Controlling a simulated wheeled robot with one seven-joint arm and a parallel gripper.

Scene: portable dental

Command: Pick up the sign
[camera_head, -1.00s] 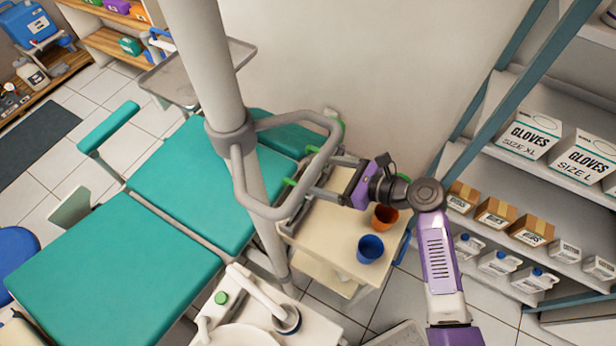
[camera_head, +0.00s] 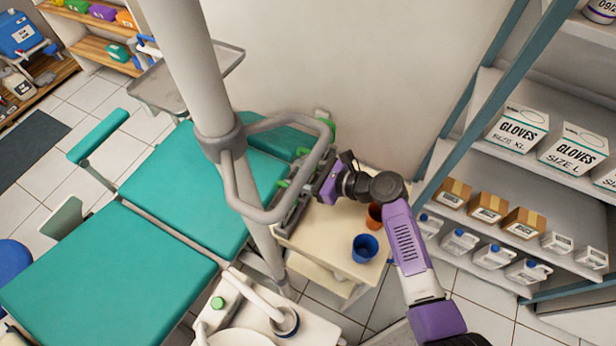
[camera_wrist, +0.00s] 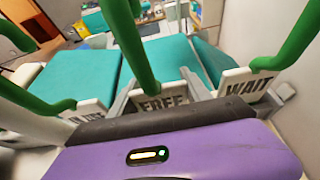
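Several white signs with green handles show in the wrist view: one reads FREE (camera_wrist: 164,101) in the middle, one reads WAIT (camera_wrist: 246,86) at right, and one at left (camera_wrist: 90,113) has lettering I cannot read fully. My gripper (camera_wrist: 160,88) is open, with its grey fingers apart on either side of the FREE sign. I cannot tell whether they touch it. In the head view my gripper (camera_head: 297,208) is over the left side of the cream cart, partly behind the pole's grey handle, with green handle parts beside it.
The cream cart top (camera_head: 318,245) holds a blue cup (camera_head: 365,248) and an orange cup (camera_head: 375,215), close to my arm. A white pole (camera_head: 195,70) with a looped handle (camera_head: 325,165) stands in front. A teal dental chair (camera_head: 100,265) is at left, shelves (camera_head: 545,240) at right.

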